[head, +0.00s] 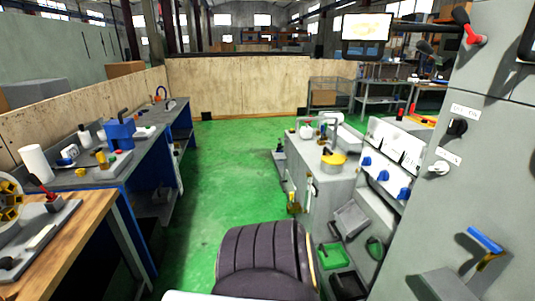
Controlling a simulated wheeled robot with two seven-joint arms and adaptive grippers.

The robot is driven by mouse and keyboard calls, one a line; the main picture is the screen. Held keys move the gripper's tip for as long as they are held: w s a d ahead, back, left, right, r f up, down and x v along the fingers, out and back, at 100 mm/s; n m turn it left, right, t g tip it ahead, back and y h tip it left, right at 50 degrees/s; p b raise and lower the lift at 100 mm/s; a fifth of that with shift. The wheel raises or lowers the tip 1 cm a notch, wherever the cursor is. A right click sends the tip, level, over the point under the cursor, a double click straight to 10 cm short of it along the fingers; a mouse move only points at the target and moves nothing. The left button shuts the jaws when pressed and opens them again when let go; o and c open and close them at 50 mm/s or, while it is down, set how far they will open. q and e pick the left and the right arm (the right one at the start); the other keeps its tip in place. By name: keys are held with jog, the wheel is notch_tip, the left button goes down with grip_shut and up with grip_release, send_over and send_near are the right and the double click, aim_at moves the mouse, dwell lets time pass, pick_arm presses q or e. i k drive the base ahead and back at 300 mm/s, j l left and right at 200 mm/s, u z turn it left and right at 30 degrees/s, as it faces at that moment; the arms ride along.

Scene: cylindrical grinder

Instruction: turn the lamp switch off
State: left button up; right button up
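A tall grey cabinet (500,165) fills the right side of the head view. A black rotary knob (457,129) is on its face under a small white label (466,112). A white knob (438,168) sits below it, under a second label (449,156). The label print is too small to read surely, so I cannot tell which knob is the lamp switch or its position. A red-and-black lever (469,30) is higher up. Neither of my grippers is in view.
A dark ribbed seat (265,255) stands at bottom centre. Workbenches with tools (105,165) line the left, and a grey machine (325,190) stands right of centre. A blue-handled part (485,240) sits low on the cabinet. The green floor (225,165) between is clear.

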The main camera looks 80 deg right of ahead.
aim_at(440, 167)
jog(key=z, duration=4.85)
